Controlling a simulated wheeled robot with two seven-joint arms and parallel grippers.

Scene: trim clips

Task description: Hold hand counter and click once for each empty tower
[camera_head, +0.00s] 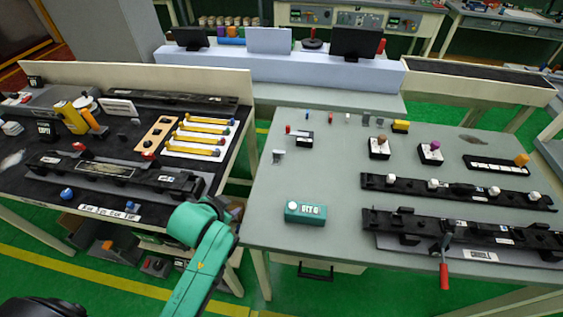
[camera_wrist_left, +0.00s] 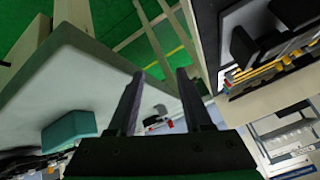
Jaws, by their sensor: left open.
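A teal box with a white round button and a white label, which looks like the hand counter (camera_head: 305,212), sits on the grey table near its front left. It also shows in the left wrist view as a teal block (camera_wrist_left: 70,131) at the lower left. My left gripper (camera_head: 229,208) is left of the box, apart from it, by the gap between the two tables. In the left wrist view its fingers (camera_wrist_left: 160,95) are spread with nothing held. Black rails (camera_head: 455,188) with white knobs lie at the right; I cannot tell which parts are towers. My right gripper is not in view.
The grey table (camera_head: 345,170) is bare around the box. A red-handled clamp (camera_head: 443,265) is at its front right. Small blocks with knobs (camera_head: 379,148) stand farther back. The left table (camera_head: 120,190) is crowded with black rails, yellow strips and a blue ball.

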